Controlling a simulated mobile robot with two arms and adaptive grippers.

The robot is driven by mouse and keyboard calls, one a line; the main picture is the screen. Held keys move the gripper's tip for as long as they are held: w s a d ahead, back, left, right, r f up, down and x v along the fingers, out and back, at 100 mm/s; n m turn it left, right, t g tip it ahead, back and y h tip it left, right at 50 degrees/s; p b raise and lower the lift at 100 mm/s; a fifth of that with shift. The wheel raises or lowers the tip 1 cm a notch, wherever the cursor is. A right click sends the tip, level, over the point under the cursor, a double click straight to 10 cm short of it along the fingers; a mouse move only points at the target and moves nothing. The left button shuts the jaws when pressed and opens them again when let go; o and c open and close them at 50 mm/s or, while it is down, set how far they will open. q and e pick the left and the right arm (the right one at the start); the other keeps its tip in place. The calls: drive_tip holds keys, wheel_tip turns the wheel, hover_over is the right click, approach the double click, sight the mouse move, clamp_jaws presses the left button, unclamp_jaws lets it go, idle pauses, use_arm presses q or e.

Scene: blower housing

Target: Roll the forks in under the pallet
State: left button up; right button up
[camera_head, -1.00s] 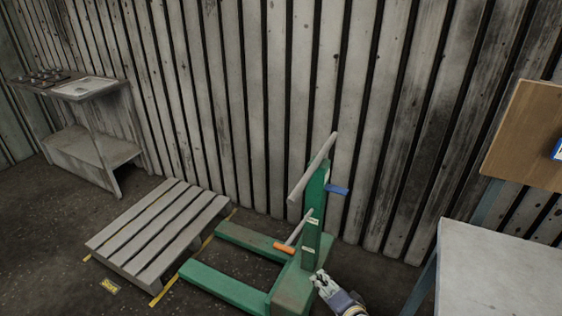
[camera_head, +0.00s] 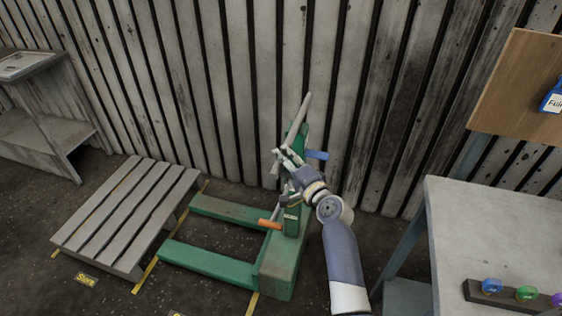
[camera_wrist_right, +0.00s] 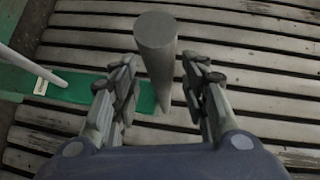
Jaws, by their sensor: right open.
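The grey slatted pallet (camera_head: 125,215) lies on the floor at the left in the head view. The green fork truck (camera_head: 278,272) stands to its right. Its two forks (camera_head: 208,264) point at the pallet, with their tips outside it, close to its right side. A grey handle bar (camera_head: 304,112) tops the truck's mast. My right gripper (camera_head: 278,157) is raised in front of the mast. In the right wrist view the open gripper (camera_wrist_right: 158,75) has its fingers on either side of the grey bar (camera_wrist_right: 155,48); contact cannot be told. My left gripper is not seen.
A lever with an orange grip (camera_head: 269,224) and a blue lever (camera_head: 317,154) stick out of the truck. Yellow floor lines (camera_head: 146,275) run between pallet and truck. The plank wall (camera_head: 240,90) stands close behind. A grey table (camera_head: 490,245) is at the right, a shelf stand (camera_head: 45,130) at the left.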

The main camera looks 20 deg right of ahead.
drive_tip(key=shift+b+x, duration=0.3)
drive_tip(key=shift+x, duration=0.6)
drive_tip(key=shift+w, duration=0.25)
drive_tip(key=shift+c, duration=0.2)
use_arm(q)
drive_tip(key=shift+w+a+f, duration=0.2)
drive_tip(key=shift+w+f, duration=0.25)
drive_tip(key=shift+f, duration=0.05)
use_arm(e)
clamp_jaws()
